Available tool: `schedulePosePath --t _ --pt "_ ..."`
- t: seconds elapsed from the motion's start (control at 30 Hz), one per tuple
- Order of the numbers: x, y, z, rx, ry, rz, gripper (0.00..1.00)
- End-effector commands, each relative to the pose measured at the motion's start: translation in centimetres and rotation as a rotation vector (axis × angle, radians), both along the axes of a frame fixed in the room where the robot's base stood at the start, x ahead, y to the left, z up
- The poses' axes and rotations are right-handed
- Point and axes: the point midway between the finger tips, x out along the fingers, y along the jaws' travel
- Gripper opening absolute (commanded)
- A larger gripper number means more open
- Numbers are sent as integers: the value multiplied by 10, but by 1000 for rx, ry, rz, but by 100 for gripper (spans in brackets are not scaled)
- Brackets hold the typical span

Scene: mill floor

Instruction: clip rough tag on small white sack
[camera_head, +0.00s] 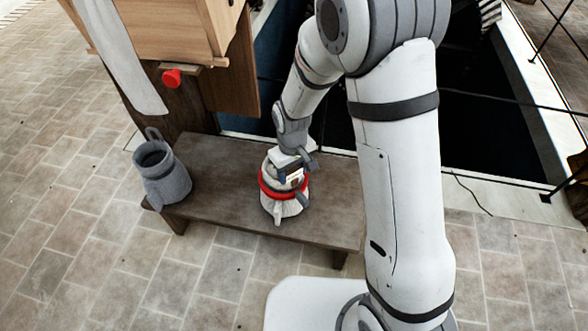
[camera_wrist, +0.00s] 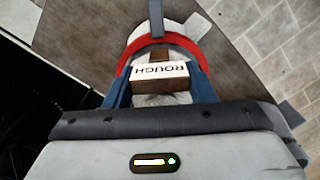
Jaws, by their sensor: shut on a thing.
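The small white sack (camera_head: 283,207) stands on the low wooden bench, with a red band (camera_head: 267,189) around its upper part. The sack also shows in the wrist view (camera_wrist: 175,33), behind the red band (camera_wrist: 174,41). My gripper (camera_head: 293,177) is at the top of the sack. It is shut on the rough tag, a small block with a white face reading "ROUGH" (camera_wrist: 160,71) and a brown part. The tag lies between my two blue fingers, close against the sack top inside the red band. I cannot tell whether it is fastened to the sack.
The low bench (camera_head: 225,215) holds a grey jug-like sack or vessel (camera_head: 164,182) at its left end. A wooden chute box (camera_head: 160,35) with a red knob (camera_head: 172,78) and a hanging pale cloth strip (camera_head: 130,65) stands behind. Tiled floor in front is clear.

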Motion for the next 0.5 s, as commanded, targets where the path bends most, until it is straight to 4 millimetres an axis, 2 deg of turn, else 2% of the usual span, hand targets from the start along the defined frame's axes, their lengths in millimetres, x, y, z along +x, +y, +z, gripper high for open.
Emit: schedulePosePath --t 0.47,0.5 --pt "0 0 -2 0 0 0 29" --pt "0 0 -2 0 0 0 52"
